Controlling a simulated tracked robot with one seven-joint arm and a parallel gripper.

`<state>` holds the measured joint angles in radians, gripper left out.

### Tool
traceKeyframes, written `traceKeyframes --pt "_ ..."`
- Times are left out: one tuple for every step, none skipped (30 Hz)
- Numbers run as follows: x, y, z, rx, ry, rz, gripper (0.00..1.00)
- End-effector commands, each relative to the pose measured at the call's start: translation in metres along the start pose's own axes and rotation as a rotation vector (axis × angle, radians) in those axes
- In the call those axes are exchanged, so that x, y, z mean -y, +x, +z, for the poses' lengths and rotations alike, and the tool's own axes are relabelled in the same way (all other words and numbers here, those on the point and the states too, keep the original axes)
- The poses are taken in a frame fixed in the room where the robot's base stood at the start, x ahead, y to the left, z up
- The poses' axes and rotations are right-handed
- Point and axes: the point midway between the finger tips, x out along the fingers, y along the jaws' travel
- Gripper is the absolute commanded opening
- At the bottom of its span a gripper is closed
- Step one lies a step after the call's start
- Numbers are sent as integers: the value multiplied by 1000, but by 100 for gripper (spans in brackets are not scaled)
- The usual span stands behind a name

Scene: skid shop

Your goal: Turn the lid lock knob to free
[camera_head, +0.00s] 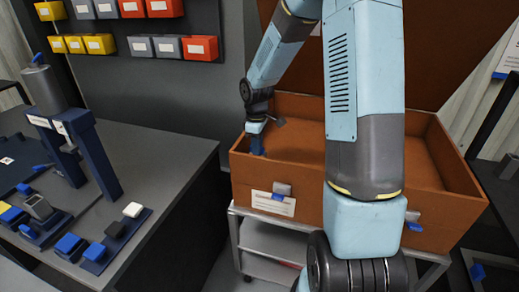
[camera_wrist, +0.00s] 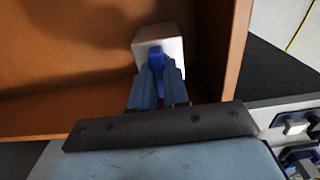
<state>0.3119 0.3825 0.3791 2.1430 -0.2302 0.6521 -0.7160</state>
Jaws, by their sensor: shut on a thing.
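My gripper (camera_head: 257,144) reaches down into the front left corner of the open orange-brown box (camera_head: 362,205). In the wrist view my gripper (camera_wrist: 157,88) is shut on an upright blue tab (camera_wrist: 156,61). The tab stands on a pale block (camera_wrist: 172,37) inside the box. The front wall hides the block in the head view. Small grey-and-blue fittings, a left one (camera_head: 282,190) and a right one (camera_head: 412,222), sit on the box's front. I cannot tell which part is the lid lock knob.
The box stands on a pale metal frame (camera_head: 262,258), with a raised brown panel (camera_head: 450,40) behind it. A dark workbench (camera_head: 180,150) with blue fixtures is at the left. Colored bins (camera_head: 200,48) hang on the wall above. The bench and frame are separated by a gap.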

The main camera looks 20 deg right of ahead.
Motion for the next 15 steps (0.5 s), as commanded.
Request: traceKeyframes --pt "1 1 0 1 -1 -3 0" --pt "1 1 0 1 -1 -3 0" --pt "1 1 0 1 -1 -3 0" --pt "1 1 0 2 -1 -3 0" --pt "1 1 0 2 -2 -3 0" --pt "1 1 0 2 -9 -4 0" --pt "1 1 0 2 -20 -4 0" --pt "1 1 1 2 -37 -4 0" --pt "1 1 1 2 -70 -4 0" --pt "1 1 1 1 -101 -4 0" --pt "2 1 0 1 -135 -5 0" --pt "2 2 1 2 -181 -5 0" --pt "1 2 1 2 -215 -5 0" --pt "1 2 1 1 -248 -5 0" --pt "2 2 1 1 -289 -5 0"
